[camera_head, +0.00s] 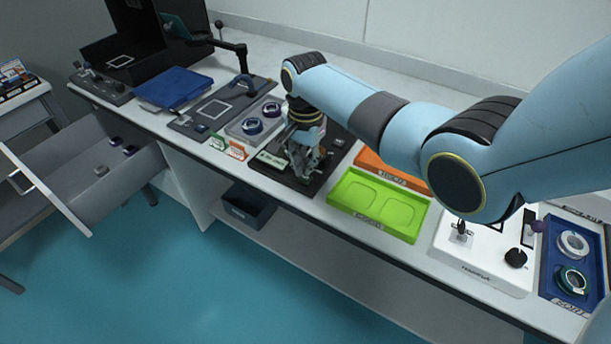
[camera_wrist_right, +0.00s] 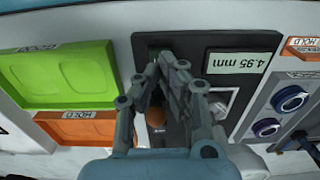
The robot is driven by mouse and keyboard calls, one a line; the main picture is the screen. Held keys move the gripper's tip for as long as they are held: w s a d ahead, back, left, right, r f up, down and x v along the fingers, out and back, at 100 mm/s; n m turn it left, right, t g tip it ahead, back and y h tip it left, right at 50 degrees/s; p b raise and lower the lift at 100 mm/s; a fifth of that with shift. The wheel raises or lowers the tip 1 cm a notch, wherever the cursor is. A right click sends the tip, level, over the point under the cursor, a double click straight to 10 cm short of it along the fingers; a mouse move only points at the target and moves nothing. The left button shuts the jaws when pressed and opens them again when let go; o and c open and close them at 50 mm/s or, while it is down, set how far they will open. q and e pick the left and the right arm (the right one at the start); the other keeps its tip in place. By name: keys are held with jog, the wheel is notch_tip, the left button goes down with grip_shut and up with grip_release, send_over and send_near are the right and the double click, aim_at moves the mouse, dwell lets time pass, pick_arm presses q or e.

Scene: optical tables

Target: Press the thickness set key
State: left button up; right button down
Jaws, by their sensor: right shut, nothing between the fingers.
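The dark thickness gauge (camera_head: 317,186) stands on the bench in the head view, with its pale display (camera_head: 271,160) at its front left. My right gripper (camera_head: 303,172) is over the gauge, its fingers pointing down and hiding much of it. In the right wrist view the display (camera_wrist_right: 238,62) reads 4.95 mm, and my right gripper (camera_wrist_right: 170,62) is shut and empty beside it. A brown rounded part (camera_wrist_right: 156,118) shows behind the fingers. I cannot tell which part is the set key, or whether the fingertips touch the gauge. My left gripper is not in view.
A green tray (camera_head: 418,232) and an orange tray (camera_head: 366,157) stand right of the gauge. A grey tray with ringed lenses (camera_head: 238,129) and small signs (camera_head: 236,149) stand left. A white device (camera_head: 480,276) and blue tray (camera_head: 548,281) are farther right. A drawer (camera_head: 62,170) hangs open.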

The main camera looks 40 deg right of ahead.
aim_at(306, 178)
jog(key=shift+f+b, duration=0.6)
jog(key=shift+f, duration=0.5)
dwell(0.3)
jog(key=shift+r, duration=0.1)
dwell(0.3)
notch_tip(306, 178, up, 8)
jog(key=p, duration=0.8)
jog(key=shift+p, duration=0.4)
